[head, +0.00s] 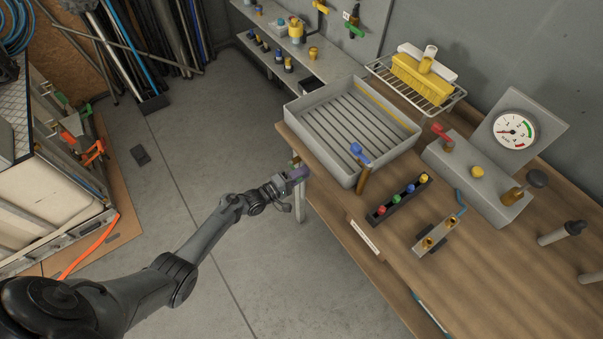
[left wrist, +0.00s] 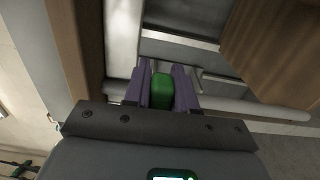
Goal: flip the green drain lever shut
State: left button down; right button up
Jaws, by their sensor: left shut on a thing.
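My left gripper (head: 298,174) is at the left edge of the wooden workbench, below its top, beside the grey ribbed tray. Its purple fingers also show in the left wrist view (left wrist: 162,80). They are shut on the green drain lever (left wrist: 163,92), which shows as a green block with a finger on each side. In the head view the lever is mostly hidden by the gripper and bench edge, so its angle is hard to tell. My right gripper is not in view.
A strip of coloured fittings (head: 382,214) and a pressure gauge (head: 514,131) are to the right. The floor left of the bench is mostly clear.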

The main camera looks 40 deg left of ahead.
pick_arm(q)
jog(key=c, duration=1)
grip_release()
jog(key=p+v, duration=0.2)
jog(key=v, duration=0.8)
jog(key=shift+s, duration=0.4)
jog(key=shift+a, duration=0.15)
